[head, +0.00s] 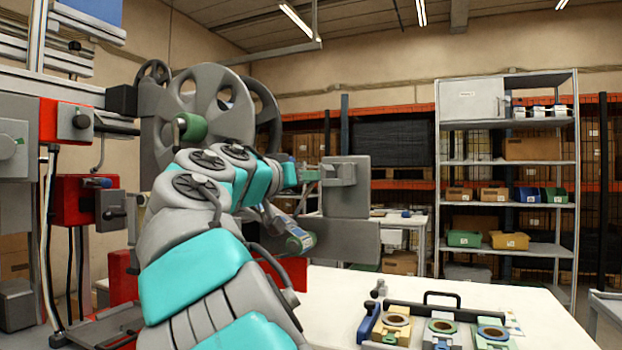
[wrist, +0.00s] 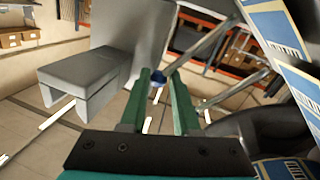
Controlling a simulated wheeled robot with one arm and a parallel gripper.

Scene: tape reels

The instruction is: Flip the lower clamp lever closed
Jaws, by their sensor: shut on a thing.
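In the wrist view, the two green fingers of my gripper (wrist: 158,82) close around the small dark-blue end of a metal clamp lever (wrist: 207,43). The lever's grey rod slants up to the right from the fingertips. A second metal rod (wrist: 240,88) lies to the right, apart from the fingers. I cannot tell from this view which is the lower one. In the head view, the green fingers (head: 308,175) show small beyond my arm, beside a grey block (head: 345,172). My arm hides much of the clamp area, so the held lever cannot be made out there.
A grey machine with large reels (head: 225,100) stands behind my arm. Red and grey machine parts (head: 88,200) are at left. A white table (head: 345,290) carries a tray (head: 440,315) of tape rolls at front right. Grey shelving (head: 505,170) stands behind. Blue-yellow labelled packs (wrist: 280,25) crowd the wrist view's right.

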